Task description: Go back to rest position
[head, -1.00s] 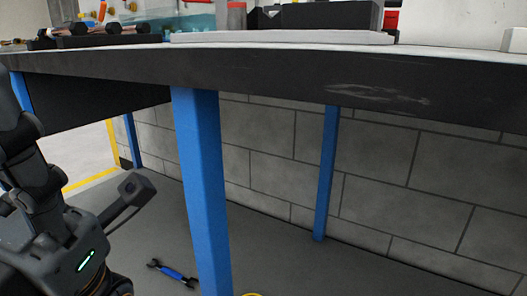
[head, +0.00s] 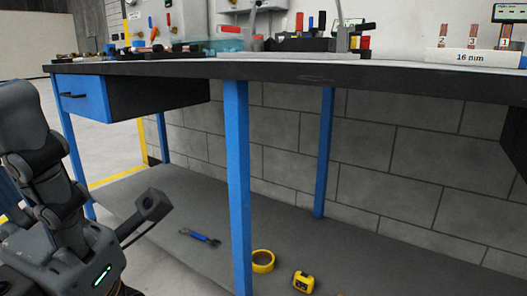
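My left arm shows at the left edge of the head view, folded, with a small green light on its lower part. Its gripper fingers are not visible and the arm runs out at the bottom of the picture. My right arm and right gripper are not in view. The workbench (head: 300,73) stands ahead, with a dark top edge and blue legs. The arm appears in front of the bench's left part, and no contact with it shows.
Several tools and a black holder (head: 300,44) are on the bench, with a rack labelled 16 mm (head: 470,58) at right. A blue drawer (head: 83,97) is at left. A wrench (head: 201,237), yellow tape roll (head: 263,261) and tape measure (head: 303,281) lie below.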

